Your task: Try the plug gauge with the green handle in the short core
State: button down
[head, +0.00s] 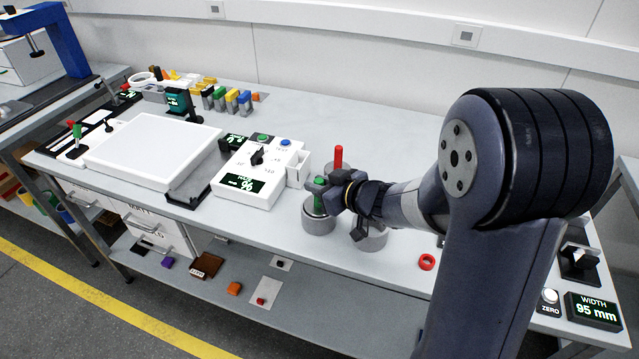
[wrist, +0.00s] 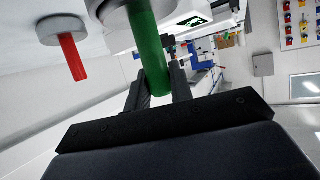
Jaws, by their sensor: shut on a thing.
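The plug gauge with the green handle (head: 319,190) stands upright at a grey cylindrical core (head: 319,224) near the bench's front edge. My gripper (head: 330,195) is shut on the green handle from the right. In the wrist view the green handle (wrist: 147,40) passes between my gripper's fingers (wrist: 160,82), with a grey round part (wrist: 108,7) at its far end. How deep the gauge sits is hidden. Another grey core (head: 369,237) stands to the right, partly under my wrist. I cannot tell for certain which core is the short one.
A red-handled gauge (head: 338,157) stands just behind; it also shows in the wrist view (wrist: 73,57). A white control box (head: 263,172) with a display is to the left, beside a white light panel (head: 152,149). A red ring (head: 427,262) lies to the right.

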jog(key=shift+f+b, duration=0.5)
jog(key=shift+f, duration=0.2)
dwell(0.3)
jog(key=shift+r, duration=0.1)
dwell(0.9)
jog(key=shift+r+p, duration=3.25)
jog(key=shift+p, duration=0.4)
notch_tip(320, 180, up, 5)
jog(key=p, duration=0.5)
jog(key=shift+r, duration=0.1)
